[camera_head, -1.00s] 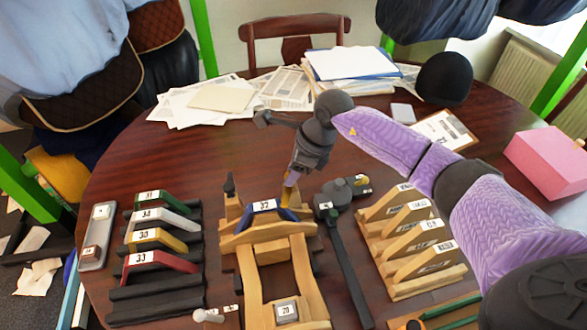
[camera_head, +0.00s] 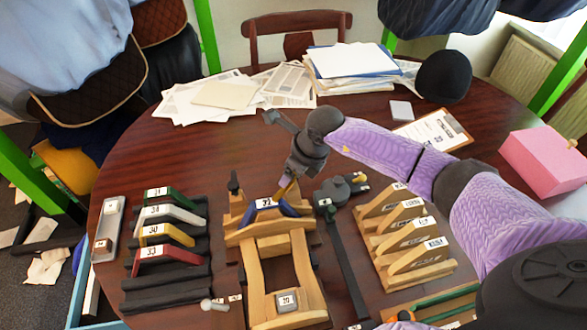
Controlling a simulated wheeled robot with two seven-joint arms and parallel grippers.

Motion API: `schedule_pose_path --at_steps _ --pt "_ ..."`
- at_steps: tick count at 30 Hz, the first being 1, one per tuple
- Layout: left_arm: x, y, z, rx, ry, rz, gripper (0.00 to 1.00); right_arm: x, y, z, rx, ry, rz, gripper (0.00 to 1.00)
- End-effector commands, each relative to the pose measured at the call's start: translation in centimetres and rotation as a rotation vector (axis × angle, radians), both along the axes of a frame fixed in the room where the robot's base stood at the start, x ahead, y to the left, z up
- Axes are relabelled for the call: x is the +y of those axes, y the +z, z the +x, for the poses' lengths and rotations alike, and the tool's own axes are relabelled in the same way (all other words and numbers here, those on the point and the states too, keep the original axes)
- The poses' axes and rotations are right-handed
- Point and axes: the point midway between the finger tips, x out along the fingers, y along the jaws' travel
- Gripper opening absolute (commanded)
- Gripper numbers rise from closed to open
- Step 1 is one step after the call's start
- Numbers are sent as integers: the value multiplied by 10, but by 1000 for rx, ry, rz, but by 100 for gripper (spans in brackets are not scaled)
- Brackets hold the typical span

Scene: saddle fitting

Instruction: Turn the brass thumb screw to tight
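The wooden saddle frame (camera_head: 295,247) stands at the front middle of the table, with a blue piece labelled 32 (camera_head: 262,203) across its far end. A small brass-coloured part (camera_head: 285,188), perhaps the thumb screw, shows at the right of that far end. My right gripper (camera_head: 287,182) reaches down to it from above, its tips at or very close to it. The fingers are small and partly hidden, so I cannot tell whether they are open or shut on it. The screw's setting cannot be read. My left gripper is out of view.
A rack of coloured arches (camera_head: 165,285) stands left of the frame, and a rack of wooden arches (camera_head: 405,268) stands right. A dark long-handled tool (camera_head: 345,255) lies between. Papers (camera_head: 225,95) and a black cap (camera_head: 443,77) lie behind. The table's left middle is clear.

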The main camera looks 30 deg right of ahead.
Motion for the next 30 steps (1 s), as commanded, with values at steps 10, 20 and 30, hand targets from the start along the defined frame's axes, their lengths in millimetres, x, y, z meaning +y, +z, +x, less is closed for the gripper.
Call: schedule_pose_path --at_steps 10,20,30 --pt "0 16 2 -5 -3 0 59 -9 45 -14 -4 1 -3 72" --pt "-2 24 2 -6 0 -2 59 -17 92 -32 1 0 0 72" --pt "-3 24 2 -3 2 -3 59 -17 92 -32 0 0 0 72"
